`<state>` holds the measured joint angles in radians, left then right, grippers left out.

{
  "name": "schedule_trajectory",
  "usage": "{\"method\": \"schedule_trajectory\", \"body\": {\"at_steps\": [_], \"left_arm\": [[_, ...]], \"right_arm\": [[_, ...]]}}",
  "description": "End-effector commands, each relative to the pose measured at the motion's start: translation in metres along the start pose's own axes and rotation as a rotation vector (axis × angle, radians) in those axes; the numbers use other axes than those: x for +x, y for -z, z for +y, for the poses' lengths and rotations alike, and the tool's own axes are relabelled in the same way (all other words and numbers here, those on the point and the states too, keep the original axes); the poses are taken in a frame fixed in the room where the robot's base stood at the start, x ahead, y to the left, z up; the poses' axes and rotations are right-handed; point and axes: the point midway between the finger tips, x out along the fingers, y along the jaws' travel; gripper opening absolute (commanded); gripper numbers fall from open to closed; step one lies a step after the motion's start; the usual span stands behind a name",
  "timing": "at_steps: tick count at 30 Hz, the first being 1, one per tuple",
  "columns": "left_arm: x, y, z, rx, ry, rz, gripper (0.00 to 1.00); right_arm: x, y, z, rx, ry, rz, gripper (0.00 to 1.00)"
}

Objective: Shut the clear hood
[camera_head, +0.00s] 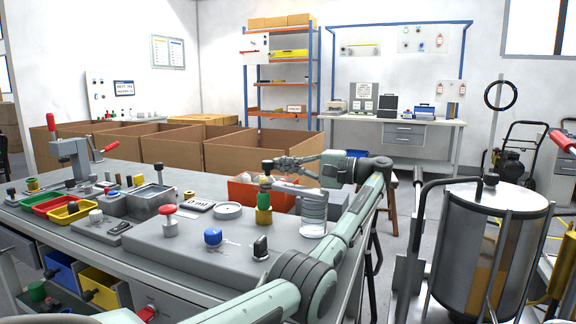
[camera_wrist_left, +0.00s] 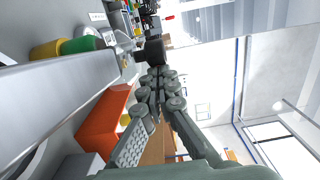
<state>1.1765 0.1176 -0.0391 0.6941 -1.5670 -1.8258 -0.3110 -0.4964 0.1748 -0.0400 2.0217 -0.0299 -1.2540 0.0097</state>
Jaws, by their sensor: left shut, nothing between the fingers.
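My left gripper (camera_head: 268,165) reaches in from the right side of the bench and points left. Its fingers are together and empty, above the back edge of the grey bench unit (camera_head: 190,245). It also shows in the left wrist view (camera_wrist_left: 154,70). A clear ribbed cylinder (camera_head: 313,212) stands on the bench below and right of the fingers, apart from them. My right gripper is not in view.
A green and yellow post (camera_head: 263,207) stands just below the fingers. Red (camera_head: 169,222) and blue (camera_head: 212,237) knobs stand on the unit.

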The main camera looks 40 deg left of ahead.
Motion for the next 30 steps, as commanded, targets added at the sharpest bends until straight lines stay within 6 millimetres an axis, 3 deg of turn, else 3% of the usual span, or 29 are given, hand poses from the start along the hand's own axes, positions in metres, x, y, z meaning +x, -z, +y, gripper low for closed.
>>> {"method": "schedule_trajectory", "body": {"at_steps": [15, 26, 30], "left_arm": [[0.005, -0.012, 0.000, -0.001, 0.000, -0.121, 0.00], [0.005, -0.012, 0.000, -0.001, 0.000, -0.120, 0.00], [0.005, -0.012, -0.009, -0.002, -0.001, -0.120, 0.00]], "right_arm": [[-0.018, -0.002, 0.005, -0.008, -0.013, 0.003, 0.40], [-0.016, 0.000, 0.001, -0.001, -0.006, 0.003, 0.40], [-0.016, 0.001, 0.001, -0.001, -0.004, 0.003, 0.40]]}}
